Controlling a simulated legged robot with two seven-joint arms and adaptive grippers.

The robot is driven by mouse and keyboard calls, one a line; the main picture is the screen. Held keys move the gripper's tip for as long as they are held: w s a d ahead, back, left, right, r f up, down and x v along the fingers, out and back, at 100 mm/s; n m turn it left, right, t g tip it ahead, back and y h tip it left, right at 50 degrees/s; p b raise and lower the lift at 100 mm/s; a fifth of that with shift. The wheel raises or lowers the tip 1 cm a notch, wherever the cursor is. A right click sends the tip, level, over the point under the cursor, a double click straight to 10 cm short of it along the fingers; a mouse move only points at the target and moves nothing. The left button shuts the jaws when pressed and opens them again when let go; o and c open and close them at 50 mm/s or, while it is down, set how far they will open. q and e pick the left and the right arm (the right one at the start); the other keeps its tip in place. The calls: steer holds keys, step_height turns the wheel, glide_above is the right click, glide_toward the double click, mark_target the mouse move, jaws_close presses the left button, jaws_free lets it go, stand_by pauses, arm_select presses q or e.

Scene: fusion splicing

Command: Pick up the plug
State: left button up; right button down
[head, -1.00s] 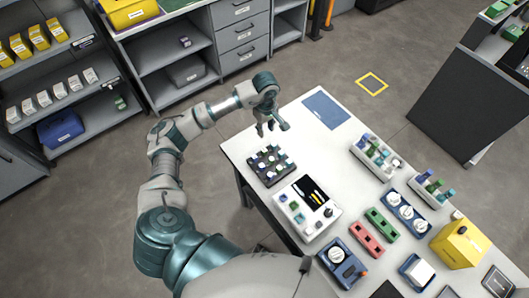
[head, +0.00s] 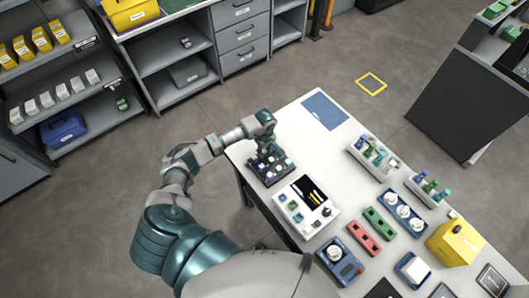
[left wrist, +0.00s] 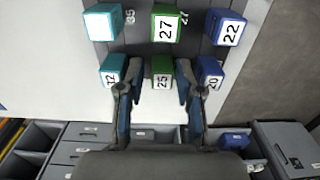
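In the left wrist view, several numbered plugs stand in two rows in a dark rack (left wrist: 139,35). The near row has a teal plug marked 12 (left wrist: 112,68), a green plug marked 25 (left wrist: 161,73) and a blue plug marked 20 (left wrist: 209,73). My left gripper (left wrist: 157,68) is open, with one finger on each side of the green plug 25. A gap shows between each finger and that plug. In the head view, my left gripper (head: 268,152) is lowered over the rack (head: 270,184) and hides part of it. My right gripper is not in view.
The far row holds a teal plug (left wrist: 102,22), a green plug marked 27 (left wrist: 166,24) and a blue plug marked 22 (left wrist: 225,28). A white device (head: 288,204) stands next to the rack. A blue mat (head: 324,111) lies clear at the table's far end.

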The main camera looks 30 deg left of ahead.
mark_target(264, 150)
arm_select(q)
steer(key=shift+f, duration=0.4)
steer(key=shift+a+f, duration=0.1)
steer(key=shift+a, duration=0.2)
jaws_close()
steer(key=shift+d+r, duration=0.1)
steer(key=shift+r, duration=0.2)
step_height(264, 150, up, 10)
steer(key=shift+f+b, duration=0.25)
steer(key=shift+b, duration=0.3)
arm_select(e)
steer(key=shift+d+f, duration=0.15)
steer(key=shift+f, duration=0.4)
